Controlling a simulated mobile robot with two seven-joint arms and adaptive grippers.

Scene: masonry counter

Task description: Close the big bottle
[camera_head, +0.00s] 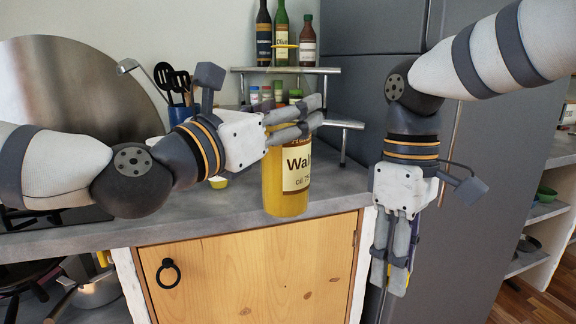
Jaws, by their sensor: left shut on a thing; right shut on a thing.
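The big bottle (287,200) stands upright near the front edge of the counter, full of yellow oil, with a "Wal…" label. Its neck and top are hidden behind my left gripper (312,113), whose fingers reach across its upper part from the left and are shut on it. My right gripper (392,283) points down to the right of the counter, in front of the grey fridge. It is shut on a small yellow thing (399,281), mostly hidden by the fingers; I cannot tell whether this is the cap. It is well apart from the bottle.
A small yellow thing (218,182) lies on the counter (225,207) below my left wrist. Behind are a metal shelf (318,70) with several bottles and jars, and a blue utensil holder (181,115). The fridge (478,170) stands at right, a wooden cabinet door (245,270) below.

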